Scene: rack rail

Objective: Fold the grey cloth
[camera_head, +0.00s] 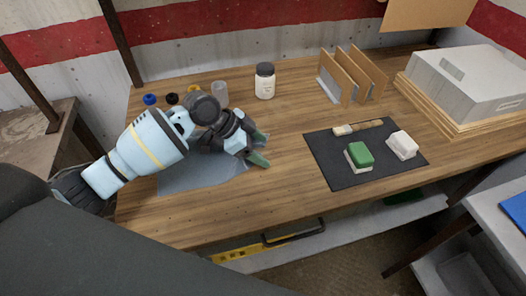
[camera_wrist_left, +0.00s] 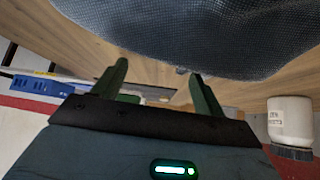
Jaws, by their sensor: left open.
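The grey cloth (camera_head: 195,178) lies on the left part of the wooden table, largely flat, with its middle and far side hidden under my left arm. In the left wrist view the cloth (camera_wrist_left: 190,35) shows as a dark woven sheet across the top. My left gripper (camera_head: 264,148) is at the cloth's right edge, its green fingertips spread apart. In the left wrist view the gripper (camera_wrist_left: 159,68) is open with nothing between its fingers; whether a fingertip touches the cloth I cannot tell. My right gripper is not in view.
A white jar with a dark lid (camera_head: 265,84), a clear cup (camera_head: 219,93) and small caps stand behind the cloth. A dark mat (camera_head: 325,153) with blocks and a brush lies right. A wooden rack (camera_head: 336,80) stands behind it. Bare table separates cloth and mat.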

